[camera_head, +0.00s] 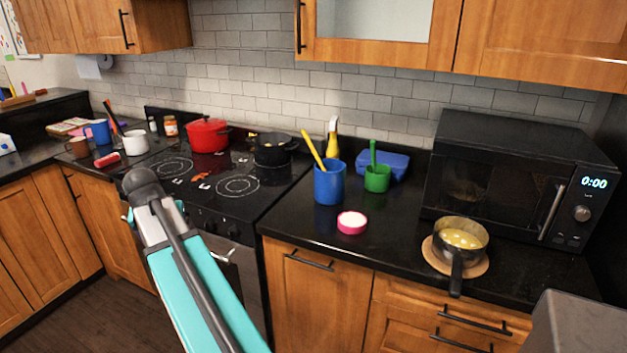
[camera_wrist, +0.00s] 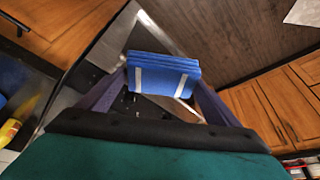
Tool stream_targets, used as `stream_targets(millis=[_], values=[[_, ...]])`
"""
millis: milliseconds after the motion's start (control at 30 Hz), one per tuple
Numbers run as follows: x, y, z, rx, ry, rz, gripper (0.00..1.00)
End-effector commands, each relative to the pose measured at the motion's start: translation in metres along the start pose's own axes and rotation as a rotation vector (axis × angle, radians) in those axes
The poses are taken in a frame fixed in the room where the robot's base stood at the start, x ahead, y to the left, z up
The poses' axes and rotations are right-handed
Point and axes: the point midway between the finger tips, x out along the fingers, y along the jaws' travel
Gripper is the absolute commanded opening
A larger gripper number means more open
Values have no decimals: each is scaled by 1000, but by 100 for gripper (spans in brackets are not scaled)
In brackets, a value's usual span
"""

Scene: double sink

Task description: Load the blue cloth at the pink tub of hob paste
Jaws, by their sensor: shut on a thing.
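The pink tub of hob paste (camera_head: 352,222) stands open on the black counter right of the hob, near the front edge; pale pink paste shows at its top. The blue cloth (camera_wrist: 163,66) is a folded block with two white stripes in the wrist view. My gripper (camera_wrist: 162,86) is shut on it, with a finger at each side. The cloth is held up in front of the stove and clear of the tub. In the head view my teal arm reaches in front of the stove; the jaws and cloth are not visible there.
A blue cup (camera_head: 329,184) and a green cup (camera_head: 377,178) stand behind the tub. A saucepan (camera_head: 460,243) rests on a round wooden mat before the microwave (camera_head: 515,185). A red pot (camera_head: 208,135) and a black pan (camera_head: 272,149) sit on the hob.

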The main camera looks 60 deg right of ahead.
Motion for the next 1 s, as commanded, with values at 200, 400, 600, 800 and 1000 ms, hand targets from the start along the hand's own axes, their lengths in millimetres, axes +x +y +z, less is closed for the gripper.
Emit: stream_targets(millis=[200, 400, 600, 800, 1000], values=[[-4, 79, -36, 210, -1, 87, 67], [-6, 152, -57, 397, -1, 165, 67], [-12, 225, -71, 582, 0, 241, 67], [-21, 298, -77, 763, -1, 317, 67], [-33, 372, -76, 943, 0, 391, 67]])
